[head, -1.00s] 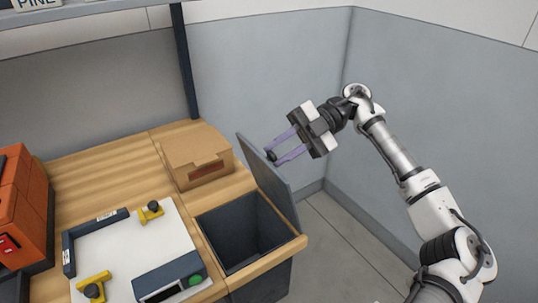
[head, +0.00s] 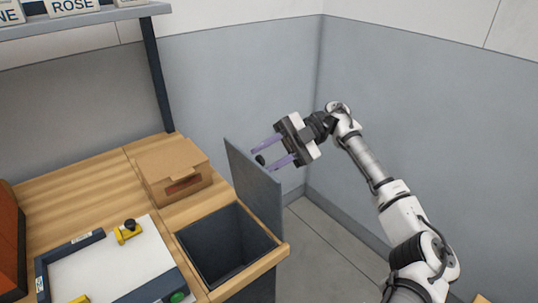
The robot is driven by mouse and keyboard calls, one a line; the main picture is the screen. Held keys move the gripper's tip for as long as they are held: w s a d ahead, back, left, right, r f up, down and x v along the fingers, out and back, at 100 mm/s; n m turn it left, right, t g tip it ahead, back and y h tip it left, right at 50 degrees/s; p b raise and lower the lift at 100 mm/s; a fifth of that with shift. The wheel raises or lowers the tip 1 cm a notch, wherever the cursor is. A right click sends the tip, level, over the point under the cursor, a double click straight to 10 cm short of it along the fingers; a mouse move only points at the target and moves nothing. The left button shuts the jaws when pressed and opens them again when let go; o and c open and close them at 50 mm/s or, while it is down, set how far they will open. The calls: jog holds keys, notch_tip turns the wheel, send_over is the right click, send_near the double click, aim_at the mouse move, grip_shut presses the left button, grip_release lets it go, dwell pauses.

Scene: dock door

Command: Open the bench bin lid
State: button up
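The bench bin (head: 215,248) is a dark, empty-looking box set into the right end of the wooden bench. A small black knob (head: 260,160) shows near the lid's top edge. My gripper (head: 262,156) is at the upper right of the lid, with its two purple fingers apart on either side of the knob. I cannot tell whether the fingers touch the lid.
A cardboard box (head: 172,172) sits on the bench behind the bin. A white board (head: 115,262) with yellow clamps (head: 128,231) lies to the left. An orange case (head: 10,240) stands at the far left. Grey walls (head: 420,130) close in the back and right, with bare floor below.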

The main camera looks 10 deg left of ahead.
jog(key=shift+o, duration=1)
notch_tip(320, 180, up, 20)
jog(key=b, duration=0.2)
jog(key=shift+r, duration=0.1)
